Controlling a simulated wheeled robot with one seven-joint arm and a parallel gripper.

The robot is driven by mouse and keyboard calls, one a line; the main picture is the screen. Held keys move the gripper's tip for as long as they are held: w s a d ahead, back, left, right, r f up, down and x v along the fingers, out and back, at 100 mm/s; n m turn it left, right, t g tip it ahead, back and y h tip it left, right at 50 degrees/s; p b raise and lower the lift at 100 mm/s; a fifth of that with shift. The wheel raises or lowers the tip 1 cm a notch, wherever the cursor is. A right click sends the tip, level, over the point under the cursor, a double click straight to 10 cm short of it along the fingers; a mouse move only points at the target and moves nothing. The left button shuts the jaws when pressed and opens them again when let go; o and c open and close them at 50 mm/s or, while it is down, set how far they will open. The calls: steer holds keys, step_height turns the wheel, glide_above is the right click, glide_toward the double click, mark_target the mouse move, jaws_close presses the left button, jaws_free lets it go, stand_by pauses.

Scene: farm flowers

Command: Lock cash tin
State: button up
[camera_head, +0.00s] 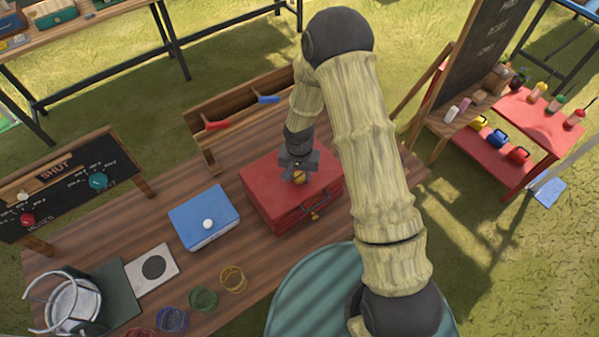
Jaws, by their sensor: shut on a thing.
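A red metal box (268,199), which looks like the cash tin, sits on the wooden table with its lid down. My arm hides the box's far right side.
A blue box (194,222) with a white knob stands left of the red box. A wooden rack (238,105) with red and blue handles is behind. Coloured wire rings (203,298), a metal pail (73,303) and a chalkboard (72,186) are at left.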

mark_target(299, 175)
steer(key=shift+n+b, duration=0.3)
steer(key=shift+n, duration=0.1)
steer(key=n+b, duration=0.1)
steer(key=n, duration=0.2)
steer(key=shift+n+b, duration=0.3)
steer(key=n+b, duration=0.1)
steer(key=n, duration=1.2)
steer(key=shift+n, duration=0.4)
steer(key=o, duration=1)
steer(key=shift+r, duration=0.1)
step_height(299, 175, up, 17)
steer(key=b, duration=0.2)
steer(key=shift+r, duration=0.15)
